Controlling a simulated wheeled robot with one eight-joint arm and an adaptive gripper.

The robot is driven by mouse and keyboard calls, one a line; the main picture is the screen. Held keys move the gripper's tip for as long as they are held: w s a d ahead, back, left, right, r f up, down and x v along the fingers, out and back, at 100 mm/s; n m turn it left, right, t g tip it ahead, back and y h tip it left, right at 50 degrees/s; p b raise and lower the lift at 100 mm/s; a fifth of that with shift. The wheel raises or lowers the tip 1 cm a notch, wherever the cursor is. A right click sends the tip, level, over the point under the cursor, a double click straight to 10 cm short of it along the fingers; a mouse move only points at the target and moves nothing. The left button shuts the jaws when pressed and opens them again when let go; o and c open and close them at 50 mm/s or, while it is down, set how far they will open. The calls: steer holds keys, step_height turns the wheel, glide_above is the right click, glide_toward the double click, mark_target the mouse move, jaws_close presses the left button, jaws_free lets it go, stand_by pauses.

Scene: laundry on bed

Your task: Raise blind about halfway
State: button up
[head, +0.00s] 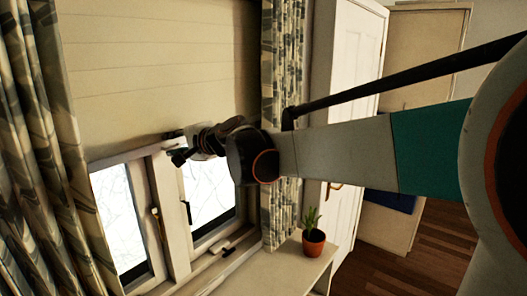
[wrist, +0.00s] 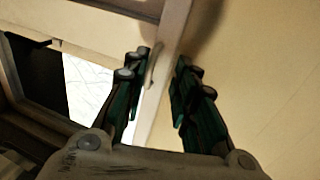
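The cream blind (head: 160,60) hangs over the upper part of the window in the head view, with faint horizontal lines across it. Its lower edge lies just above the bright panes. My gripper (head: 180,152) is at this lower edge, near the middle of the window; my arm comes in from the right. In the wrist view, the blind (wrist: 265,75) fills the right side. Its pale bottom rail (wrist: 172,40) runs diagonally between the two dark green fingers of my gripper (wrist: 160,75). The fingers stand apart, with a small pale tab on the rail between them. I see no clear grip.
Patterned curtains hang left (head: 45,130) and right (head: 283,100) of the window. The window frame (head: 170,215) with its handle is below my gripper. A potted plant (head: 313,240) stands on the ledge at the lower right. A white door (head: 350,100) is behind my arm.

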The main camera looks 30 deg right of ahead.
steer(key=shift+s, duration=0.25)
steer(key=p+v, duration=0.7)
steer(key=v, duration=0.8)
steer(key=shift+s+p, duration=0.3)
stand_by(0.9)
steer(key=shift+d, duration=0.1)
